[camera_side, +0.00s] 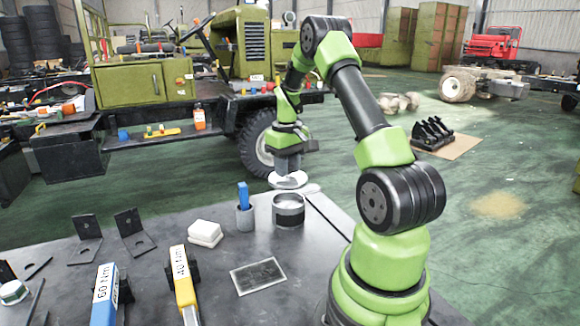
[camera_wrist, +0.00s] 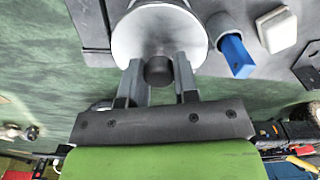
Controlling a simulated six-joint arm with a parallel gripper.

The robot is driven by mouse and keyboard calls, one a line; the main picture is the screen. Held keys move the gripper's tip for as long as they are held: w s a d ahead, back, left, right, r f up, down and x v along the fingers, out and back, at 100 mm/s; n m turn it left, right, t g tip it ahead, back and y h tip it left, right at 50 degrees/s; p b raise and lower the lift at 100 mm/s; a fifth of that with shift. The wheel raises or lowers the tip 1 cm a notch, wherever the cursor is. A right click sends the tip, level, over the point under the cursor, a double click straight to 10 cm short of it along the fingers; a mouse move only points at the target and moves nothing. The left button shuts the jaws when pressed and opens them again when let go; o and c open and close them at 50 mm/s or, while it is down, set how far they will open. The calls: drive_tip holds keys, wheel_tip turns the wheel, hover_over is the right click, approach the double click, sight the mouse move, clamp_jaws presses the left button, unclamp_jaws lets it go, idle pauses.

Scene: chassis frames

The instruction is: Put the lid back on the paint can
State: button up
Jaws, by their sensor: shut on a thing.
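My gripper (camera_side: 287,168) points down over the far edge of the table, shut on the lid (camera_side: 289,181). The lid is a pale round disc, held in the air and slightly tilted in the side view. In the wrist view my gripper (camera_wrist: 158,72) has its two fingers on either side of the lid's dark knob, and the pale lid (camera_wrist: 150,38) spreads out beyond them. The paint can (camera_side: 289,213), dark-banded with a silver rim, stands upright on the table. Its top is uncovered; the lid is above and apart from it. In the wrist view the lid largely hides the can.
A cup (camera_side: 245,217) with a blue-handled tool (camera_side: 243,195) stands close left of the can. A white block (camera_side: 205,232), a dark plate (camera_side: 258,276), brackets (camera_side: 133,232) and blue and yellow torque tools lie farther left and nearer.

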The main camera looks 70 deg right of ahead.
drive_tip(key=shift+f, duration=2.7)
drive_tip(key=shift+f, duration=0.15)
drive_tip(key=o, duration=1.5)
drive_tip(key=shift+c, duration=0.2)
drive_tip(key=shift+r, duration=3.55)
clamp_jaws()
